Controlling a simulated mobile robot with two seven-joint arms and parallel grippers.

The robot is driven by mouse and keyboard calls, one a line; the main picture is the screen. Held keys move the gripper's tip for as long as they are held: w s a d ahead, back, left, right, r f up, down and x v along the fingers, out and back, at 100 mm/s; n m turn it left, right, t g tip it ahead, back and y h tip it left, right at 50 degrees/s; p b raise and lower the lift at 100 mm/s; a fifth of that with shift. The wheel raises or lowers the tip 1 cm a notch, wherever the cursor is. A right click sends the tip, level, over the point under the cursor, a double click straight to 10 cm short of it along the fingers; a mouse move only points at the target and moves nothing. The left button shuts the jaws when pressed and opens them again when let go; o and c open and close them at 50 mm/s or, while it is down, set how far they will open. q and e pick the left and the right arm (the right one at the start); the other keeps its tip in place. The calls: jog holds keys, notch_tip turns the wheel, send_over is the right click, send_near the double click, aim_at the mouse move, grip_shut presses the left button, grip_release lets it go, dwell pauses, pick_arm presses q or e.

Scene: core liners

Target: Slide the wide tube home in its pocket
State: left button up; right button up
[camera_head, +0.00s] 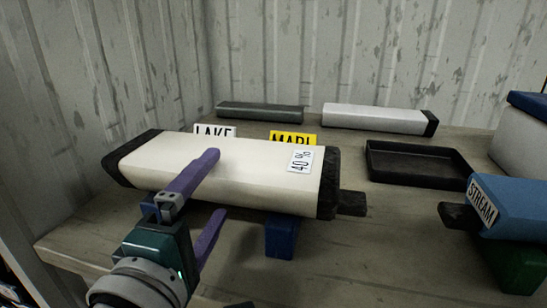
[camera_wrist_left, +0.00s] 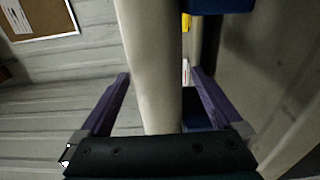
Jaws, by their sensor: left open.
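The wide tube is most likely the long cream piece (camera_head: 230,160) with black ends and a "40 %" tag. It lies across blue supports (camera_head: 280,238) on the bench. My left gripper (camera_head: 216,184) is open at its near side, with one purple finger over the cream face and the other lower down. In the left wrist view the cream piece (camera_wrist_left: 152,60) runs between the two spread fingers, and no grip on it shows. I cannot make out which place is the pocket. My right gripper is not in view.
Behind stand a white "LAKE" sign (camera_head: 214,131) and a yellow "MARL" sign (camera_head: 293,137). A grey bar (camera_head: 260,111), a white bar (camera_head: 375,118) and an empty black tray (camera_head: 420,177) lie farther back. A blue "STREAM" piece (camera_head: 520,208) stands on green at right.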

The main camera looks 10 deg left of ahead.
pick_arm(q)
jog(key=w, duration=0.3)
jog(key=w+d, duration=0.1)
jog(key=w, duration=0.1)
jog(key=shift+w, duration=0.3)
jog(key=shift+c, duration=0.4)
grip_shut()
jog(key=shift+r, duration=0.3)
